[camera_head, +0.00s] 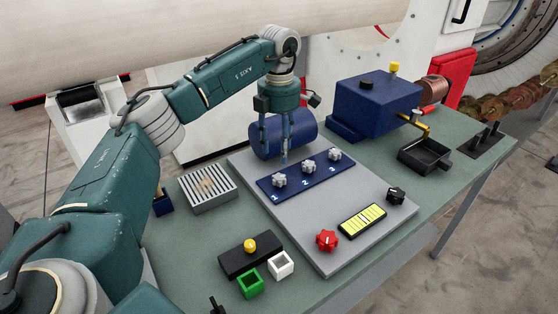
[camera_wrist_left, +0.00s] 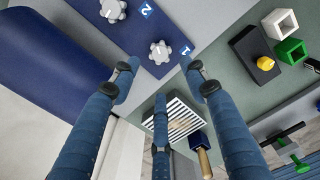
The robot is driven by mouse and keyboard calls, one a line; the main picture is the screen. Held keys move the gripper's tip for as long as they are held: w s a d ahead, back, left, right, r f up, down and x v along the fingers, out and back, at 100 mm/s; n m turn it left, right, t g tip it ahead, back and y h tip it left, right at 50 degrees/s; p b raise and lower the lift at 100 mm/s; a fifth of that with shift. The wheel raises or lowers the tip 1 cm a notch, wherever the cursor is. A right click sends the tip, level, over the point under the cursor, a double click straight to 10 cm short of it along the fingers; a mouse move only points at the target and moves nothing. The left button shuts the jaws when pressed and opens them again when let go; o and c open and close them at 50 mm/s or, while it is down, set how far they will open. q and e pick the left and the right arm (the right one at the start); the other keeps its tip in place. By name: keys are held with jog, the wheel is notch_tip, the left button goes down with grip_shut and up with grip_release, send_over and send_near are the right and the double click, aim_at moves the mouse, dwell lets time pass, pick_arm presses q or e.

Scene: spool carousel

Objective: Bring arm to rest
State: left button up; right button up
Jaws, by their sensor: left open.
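My left arm comes in from the left of the head view. Its gripper (camera_head: 275,155) points down beside the blue cylinder (camera_head: 305,128), near knob 1 on the blue numbered panel (camera_head: 320,173). The blue fingers are spread open and empty; in the left wrist view (camera_wrist_left: 160,95) nothing is between them. Grey star-shaped knobs 1 (camera_head: 279,180), 2 (camera_head: 308,166) and 3 (camera_head: 334,155) sit on the panel. Knob 1 also shows in the left wrist view (camera_wrist_left: 160,53), apart from the fingers. My right gripper is not in view.
The grey board also carries a red knob (camera_head: 326,240), a yellow display (camera_head: 362,219) and a black knob (camera_head: 396,195). A slatted grey box (camera_head: 208,195), green cup (camera_head: 250,284) and white cup (camera_head: 280,264) are left and front. A blue machine (camera_head: 372,108) and black tray (camera_head: 425,155) stand right.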

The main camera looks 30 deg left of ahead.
pick_arm(q)
jog(key=shift+r, duration=0.7)
